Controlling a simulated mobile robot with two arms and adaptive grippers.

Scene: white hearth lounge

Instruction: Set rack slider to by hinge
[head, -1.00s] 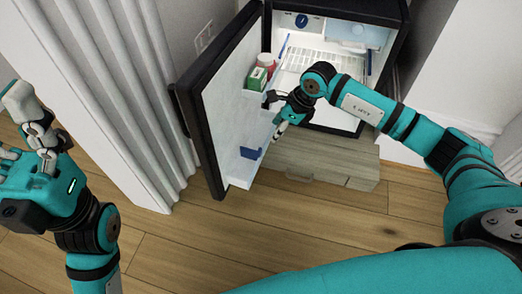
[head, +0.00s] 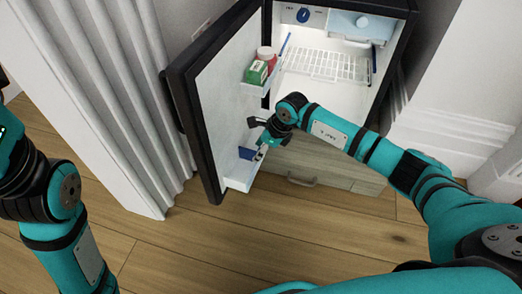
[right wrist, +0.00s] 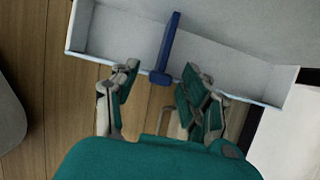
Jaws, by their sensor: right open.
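The blue rack slider (head: 246,153) sits across the low white rack (head: 240,182) on the inside of the open fridge door (head: 222,95). In the right wrist view the slider (right wrist: 169,45) stands partway along the rack (right wrist: 235,75), away from both ends. My right gripper (head: 257,139) is open beside the rack. In the right wrist view its fingers (right wrist: 160,72) lie on either side of the slider's near end; I cannot tell whether they touch it. The hinge itself is not clearly visible. My left gripper is out of view; only its arm shows at left.
An upper door shelf holds a green box (head: 256,73) and a red-and-white container (head: 267,55). The fridge interior has a wire shelf (head: 325,64). A wooden drawer front (head: 320,165) is below. White fluted panels (head: 110,90) stand left of the door. Wooden floor lies in front.

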